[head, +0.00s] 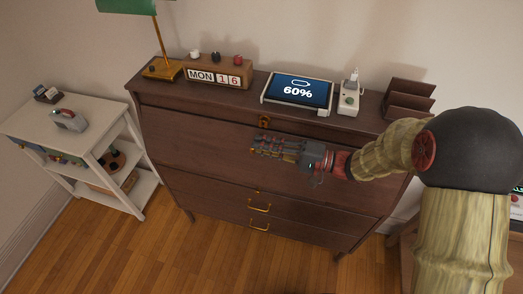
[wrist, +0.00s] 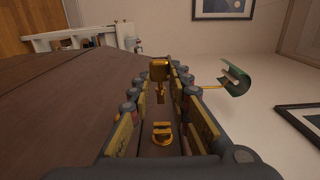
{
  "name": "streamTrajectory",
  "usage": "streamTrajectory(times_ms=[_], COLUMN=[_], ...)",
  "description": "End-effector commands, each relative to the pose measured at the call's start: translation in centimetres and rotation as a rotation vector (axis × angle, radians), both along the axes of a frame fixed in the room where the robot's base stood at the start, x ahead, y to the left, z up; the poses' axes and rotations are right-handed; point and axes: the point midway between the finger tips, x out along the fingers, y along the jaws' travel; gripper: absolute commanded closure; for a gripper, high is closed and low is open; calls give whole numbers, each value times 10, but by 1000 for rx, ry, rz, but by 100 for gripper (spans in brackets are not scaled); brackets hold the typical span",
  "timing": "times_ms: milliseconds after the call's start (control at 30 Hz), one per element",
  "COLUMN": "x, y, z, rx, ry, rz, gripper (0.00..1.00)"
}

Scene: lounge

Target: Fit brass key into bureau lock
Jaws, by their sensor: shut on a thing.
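The brass key (wrist: 158,71) is held between the fingertips at the far end of my gripper (wrist: 159,80) in the wrist view. In the head view, only a small brass bit of the key (head: 252,150) shows at the fingertips. My gripper (head: 257,146) points left in front of the bureau (head: 335,187). The brass bureau lock (head: 264,121) is at the top of the front panel, just above my gripper in the head view. The key is apart from the lock. A second brass piece (wrist: 161,132) shows between the finger bases; I cannot tell what it is.
On the bureau top stand a green lamp (head: 156,68), a calendar block (head: 216,72), a tablet (head: 297,91), a white device (head: 349,97) and a brown rack (head: 408,101). Brass-handled drawers (head: 259,208) lie below. A white shelf (head: 89,147) stands left.

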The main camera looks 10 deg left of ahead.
Motion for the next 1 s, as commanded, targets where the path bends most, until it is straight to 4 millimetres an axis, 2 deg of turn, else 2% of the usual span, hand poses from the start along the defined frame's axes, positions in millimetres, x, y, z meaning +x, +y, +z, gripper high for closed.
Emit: streamTrajectory(times_ms=[500,1000], x=[34,39], y=[-3,-3], z=[-1,-1], rx=[-1,-1], ry=[-1,1], rz=[1,1], gripper=[100,100])
